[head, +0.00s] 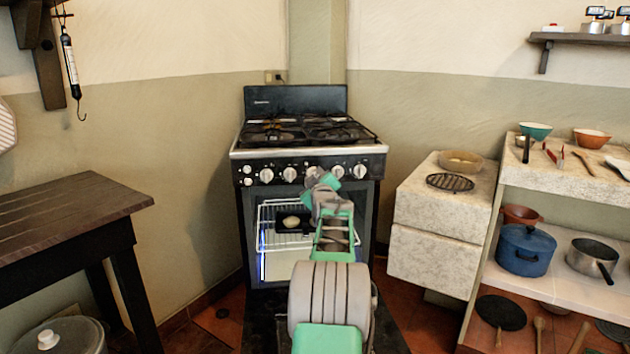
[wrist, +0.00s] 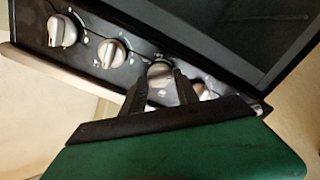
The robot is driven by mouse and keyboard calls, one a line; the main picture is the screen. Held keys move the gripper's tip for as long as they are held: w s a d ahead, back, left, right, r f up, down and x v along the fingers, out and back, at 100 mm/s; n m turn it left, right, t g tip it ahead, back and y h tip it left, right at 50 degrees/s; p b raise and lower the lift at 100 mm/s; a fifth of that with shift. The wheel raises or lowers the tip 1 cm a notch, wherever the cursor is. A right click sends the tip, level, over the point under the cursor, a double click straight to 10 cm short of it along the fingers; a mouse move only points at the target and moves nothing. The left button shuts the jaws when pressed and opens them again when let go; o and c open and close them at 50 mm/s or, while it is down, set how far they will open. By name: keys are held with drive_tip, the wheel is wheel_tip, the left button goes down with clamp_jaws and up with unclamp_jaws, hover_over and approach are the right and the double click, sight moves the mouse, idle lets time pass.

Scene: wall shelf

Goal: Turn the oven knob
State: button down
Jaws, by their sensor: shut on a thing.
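The oven is a black and silver stove (head: 310,155) against the back wall, with a row of silver knobs on its front panel. My gripper (head: 316,178) is at this panel, in front of the middle of the row. In the wrist view, my gripper (wrist: 161,88) has its two dark fingers on either side of one silver knob (wrist: 159,74) and is shut on it. Other knobs, such as one at the upper left (wrist: 62,30) and one beside it (wrist: 110,53), are free. One more knob (wrist: 203,92) is partly hidden behind a finger.
The oven window below the panel shows a wire rack (head: 270,212) and a dark tray with a pale item. A wooden table (head: 70,215) stands at the left. A stone block (head: 440,215) and a shelf with pots (head: 555,185) stand at the right.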

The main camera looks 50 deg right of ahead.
idle(0.3)
drive_tip(key=c, duration=0.9)
unclamp_jaws()
drive_tip(key=p+v, duration=0.1)
drive_tip(key=v, duration=0.6)
drive_tip(key=shift+s+a, duration=0.25)
drive_tip(key=shift+s, duration=0.05)
